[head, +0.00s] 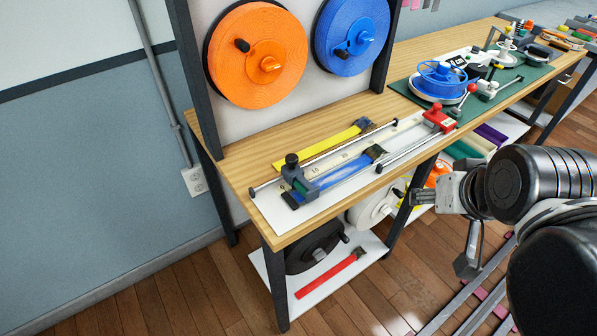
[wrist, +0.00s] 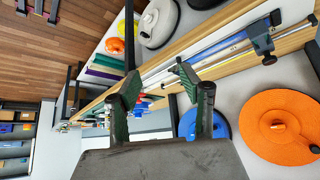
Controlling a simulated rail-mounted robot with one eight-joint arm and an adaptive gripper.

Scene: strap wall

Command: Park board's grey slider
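The white measuring board (head: 270,210) lies along the wooden bench, with two metal rails and a printed scale. The grey slider (head: 295,178), with a black knob on top, sits across the board near its left end. In the wrist view the grey slider (wrist: 262,40) shows at upper right, on the rail. A red clamp (head: 437,118) stands at the board's right end. A blue strap (head: 345,170) lies along the board. My gripper (head: 458,230) is open and empty in front of the bench, apart from the board; its spread fingers also show in the wrist view (wrist: 160,85).
A yellow strap (head: 318,148) lies behind the board. Orange (head: 256,85) and blue (head: 338,25) reels hang above the bench. A green mat (head: 410,92) with a blue reel device is to the right. A lower shelf (head: 370,245) holds more reels and a red strap.

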